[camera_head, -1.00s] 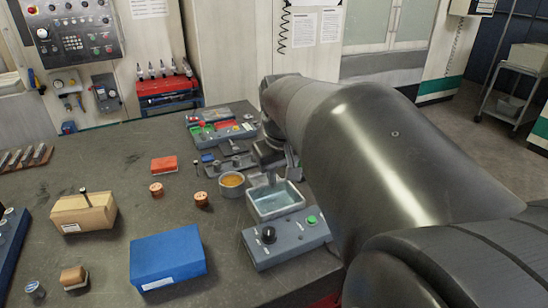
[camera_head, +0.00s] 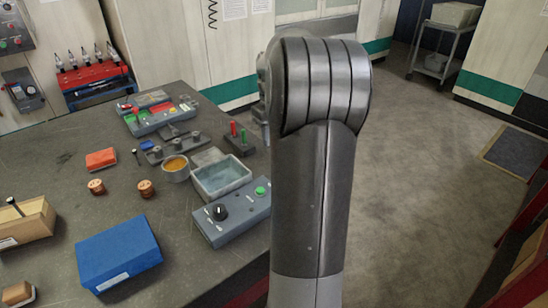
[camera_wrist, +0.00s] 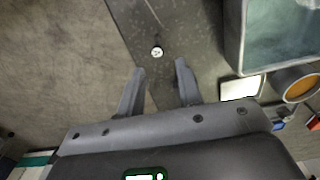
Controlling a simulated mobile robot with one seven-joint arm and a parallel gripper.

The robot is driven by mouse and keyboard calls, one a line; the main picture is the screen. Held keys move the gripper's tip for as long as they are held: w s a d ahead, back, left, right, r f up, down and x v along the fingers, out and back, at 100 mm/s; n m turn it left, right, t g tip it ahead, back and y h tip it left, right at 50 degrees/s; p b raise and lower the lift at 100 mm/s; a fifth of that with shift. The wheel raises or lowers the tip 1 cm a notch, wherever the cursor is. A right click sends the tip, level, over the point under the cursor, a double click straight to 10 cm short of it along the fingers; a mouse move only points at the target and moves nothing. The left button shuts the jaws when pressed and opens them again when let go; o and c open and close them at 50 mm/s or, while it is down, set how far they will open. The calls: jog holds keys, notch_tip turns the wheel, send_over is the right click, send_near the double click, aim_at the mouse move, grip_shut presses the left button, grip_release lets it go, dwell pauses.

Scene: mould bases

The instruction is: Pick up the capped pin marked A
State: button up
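A small pin with a round white cap (camera_wrist: 157,52) shows in the wrist view on the dark tabletop near its edge. The cap carries a small dark mark that is too small to read. My gripper (camera_wrist: 159,68) is open and empty. Its two fingers point toward the pin, with the cap just beyond the fingertips and roughly in line with the gap between them. In the head view my arm covers the gripper, and I cannot make out the white-capped pin.
A grey basin (camera_head: 220,189) and an orange-filled cup (camera_head: 175,175) stand close to the work spot. A holder with a red pin (camera_head: 232,128) and a green pin (camera_head: 243,136) is behind. A control box (camera_head: 236,218) and blue box (camera_head: 119,254) stand nearer on the table.

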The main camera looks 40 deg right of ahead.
jog(key=f, duration=0.7)
jog(key=shift+s+f, duration=0.15)
jog(key=shift+s, duration=0.25)
jog(key=shift+c, duration=0.4)
grip_shut()
